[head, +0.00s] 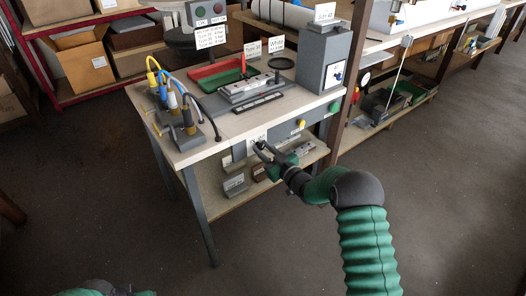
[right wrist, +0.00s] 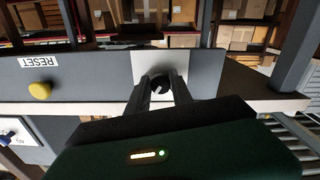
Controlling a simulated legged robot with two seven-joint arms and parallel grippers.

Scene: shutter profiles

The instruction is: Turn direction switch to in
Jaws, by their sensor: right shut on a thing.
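The direction switch is a small dark round knob (right wrist: 160,85) on a pale plate (right wrist: 186,62) on the grey front panel of the bench. In the head view, the pale plate (head: 257,136) shows just behind my right gripper (head: 262,148), which hides most of the knob. In the right wrist view, the fingers of my right gripper (right wrist: 160,88) are closed around the knob, one on each side. The knob's pointer and which way it is turned cannot be made out. Part of my left gripper (head: 122,292) shows at the bottom left edge of the head view; its fingers are not clear.
A yellow button (head: 301,123) labelled RESET sits on the same panel; it also shows in the right wrist view (right wrist: 40,90). The bench (head: 200,150) carries cables, a red-green tray (head: 216,76) and a grey box (head: 323,58). Several blocks lie on the lower shelf (head: 225,200). The floor in front is clear.

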